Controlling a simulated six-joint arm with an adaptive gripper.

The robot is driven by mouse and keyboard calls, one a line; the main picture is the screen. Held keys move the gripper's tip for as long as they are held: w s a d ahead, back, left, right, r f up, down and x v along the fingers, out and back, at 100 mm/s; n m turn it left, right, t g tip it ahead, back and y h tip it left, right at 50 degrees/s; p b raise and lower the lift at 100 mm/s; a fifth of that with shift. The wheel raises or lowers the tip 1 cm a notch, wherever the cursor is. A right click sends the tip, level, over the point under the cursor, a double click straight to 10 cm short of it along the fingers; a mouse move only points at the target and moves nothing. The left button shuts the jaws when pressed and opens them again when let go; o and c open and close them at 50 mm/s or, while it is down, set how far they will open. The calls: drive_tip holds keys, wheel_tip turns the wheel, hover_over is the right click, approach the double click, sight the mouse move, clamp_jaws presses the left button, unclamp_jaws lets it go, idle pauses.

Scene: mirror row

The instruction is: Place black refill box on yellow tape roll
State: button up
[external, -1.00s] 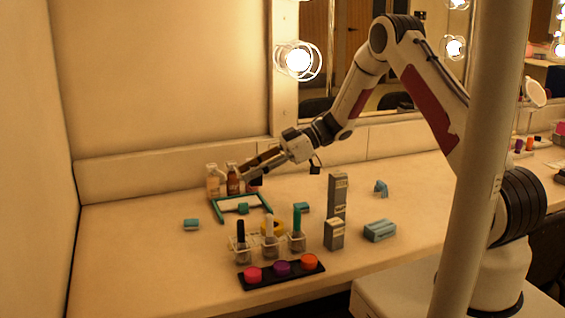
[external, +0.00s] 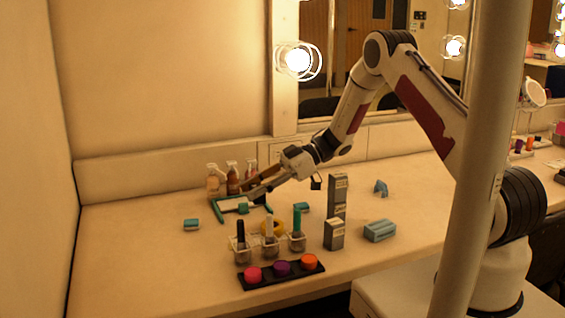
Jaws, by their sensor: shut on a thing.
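The yellow tape roll (external: 267,229) lies on the counter behind a clear rack, which partly hides it. My gripper (external: 254,193) points down and to the left above the teal-framed tray, up and to the left of the roll. Its jaws are shut on a dark thing at the fingertips, which I take for the black refill box. The box's outline is hard to make out against the dark fingers, and I cannot tell its tilt.
The clear rack (external: 270,245) holds upright tubes in front of the roll. Bottles (external: 213,184) stand behind the teal-framed tray (external: 220,212). Grey boxes (external: 338,197) stand right of the rack. A black strip with coloured pots (external: 282,271) lies in front. The left counter is mostly clear.

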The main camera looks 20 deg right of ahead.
drive_tip(key=shift+f, duration=1.55)
drive_tip(key=shift+f, duration=1.9)
drive_tip(key=shift+f, duration=0.15)
drive_tip(key=o, duration=0.9)
drive_tip(key=shift+r, duration=0.2)
drive_tip(key=shift+v, duration=6.05)
